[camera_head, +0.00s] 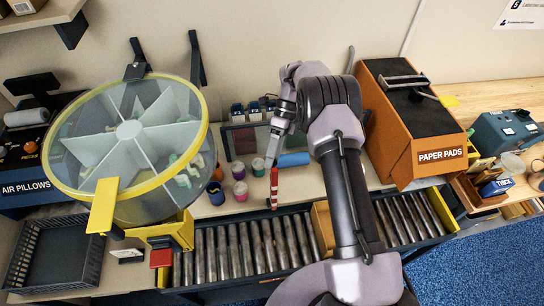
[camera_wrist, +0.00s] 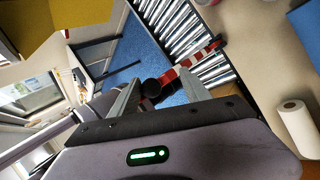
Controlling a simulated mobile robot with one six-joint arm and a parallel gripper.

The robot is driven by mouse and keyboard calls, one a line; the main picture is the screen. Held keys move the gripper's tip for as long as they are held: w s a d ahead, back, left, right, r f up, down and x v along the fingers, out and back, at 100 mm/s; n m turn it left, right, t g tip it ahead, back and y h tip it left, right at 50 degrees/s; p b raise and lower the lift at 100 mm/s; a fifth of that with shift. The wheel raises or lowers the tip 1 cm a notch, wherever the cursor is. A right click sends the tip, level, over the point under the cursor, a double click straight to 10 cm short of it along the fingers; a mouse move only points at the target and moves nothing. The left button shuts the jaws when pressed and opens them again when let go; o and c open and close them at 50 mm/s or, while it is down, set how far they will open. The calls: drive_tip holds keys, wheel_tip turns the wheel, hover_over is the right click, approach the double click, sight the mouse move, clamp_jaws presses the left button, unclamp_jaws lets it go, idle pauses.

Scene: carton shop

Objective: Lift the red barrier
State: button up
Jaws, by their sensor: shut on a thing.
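The red barrier (camera_head: 274,186) is a slim red bar with white bands. In the head view it shows as a short, nearly vertical strip at the back edge of the roller conveyor. In the wrist view the barrier (camera_wrist: 199,57) runs slantwise, with its far end over the rollers. My gripper (camera_head: 272,158) is at the barrier's upper end in the head view. In the wrist view my gripper (camera_wrist: 160,86) is shut on the barrier's near end, beside a round black knob (camera_wrist: 152,88). The exact contact is partly hidden by the fingers.
The roller conveyor (camera_head: 234,250) runs below the barrier. A round divided bin with a yellow rim (camera_head: 204,125) stands left, and an orange paper pads box (camera_head: 400,130) right. Small pots (camera_head: 240,191) and a blue roll (camera_head: 293,159) stand close by.

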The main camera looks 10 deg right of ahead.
drive_tip(key=shift+d, duration=0.1)
idle(0.3)
drive_tip(key=p+v, duration=0.1)
drive_tip(key=v, duration=0.6)
drive_tip(key=shift+r, duration=0.3)
drive_tip(key=shift+w, duration=0.1)
